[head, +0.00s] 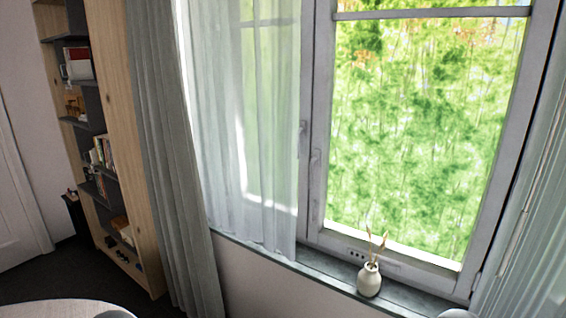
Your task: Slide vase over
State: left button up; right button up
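A small cream-white vase (369,281) stands upright on the dark window sill (325,281), in the lower right part of the head view. Thin dried stems (377,248) rise from its neck. The vase stands in front of the lower window frame, and its base rests near the front edge of the sill. Neither of my grippers can be made out in the head view. Only small grey shapes show at the bottom edge, and I cannot tell what they are. Nothing is seen touching the vase.
A tall window (420,130) is behind the sill, with a sheer curtain (245,130) and a heavier grey curtain (170,150) to the left. A wooden bookshelf (125,130) stands at the left. A pale round surface (60,309) shows at the bottom left. The sill beside the vase is clear.

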aim_at(369, 281)
jog(key=z, duration=0.55)
jog(key=i+z, duration=0.2)
jog(key=z, duration=0.15)
jog(key=i+l+z, duration=0.1)
jog(key=z, duration=0.3)
jog(key=i+z, duration=0.35)
jog(key=k+j, duration=0.05)
jog(key=k, duration=0.05)
